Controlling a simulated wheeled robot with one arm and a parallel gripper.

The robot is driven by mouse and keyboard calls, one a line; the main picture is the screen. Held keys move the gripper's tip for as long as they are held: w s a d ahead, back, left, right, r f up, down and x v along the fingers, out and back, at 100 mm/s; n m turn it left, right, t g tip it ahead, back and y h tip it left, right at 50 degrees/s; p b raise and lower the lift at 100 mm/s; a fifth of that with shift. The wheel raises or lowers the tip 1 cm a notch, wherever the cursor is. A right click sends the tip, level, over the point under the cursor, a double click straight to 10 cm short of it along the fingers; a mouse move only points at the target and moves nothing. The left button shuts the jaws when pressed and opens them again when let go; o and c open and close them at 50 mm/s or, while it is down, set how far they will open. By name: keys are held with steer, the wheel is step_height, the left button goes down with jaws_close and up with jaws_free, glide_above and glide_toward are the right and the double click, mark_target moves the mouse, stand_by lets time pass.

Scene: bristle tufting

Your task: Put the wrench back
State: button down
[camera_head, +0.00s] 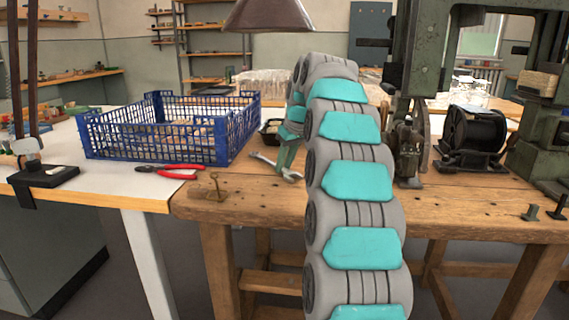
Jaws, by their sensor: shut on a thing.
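A grey metal wrench (267,162) is low over or on the wooden bench top, left of my arm; I cannot tell whether it touches the wood. My gripper (287,172) points down at the wrench and is shut on it, near the wrench's right part. One open jaw end of the wrench sticks out to the left. My arm hides part of the gripper and of the bench behind it.
A blue crate (152,148) stands on the white table at left. Red-handled pliers (175,173) lie in front of it. A green machine (420,60) and black spool (473,130) are at right.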

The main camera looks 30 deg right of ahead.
steer(key=shift+f, duration=0.2)
steer(key=c, duration=0.7)
jaws_free()
steer(key=shift+c, duration=0.2)
steer(key=shift+r, duration=0.1)
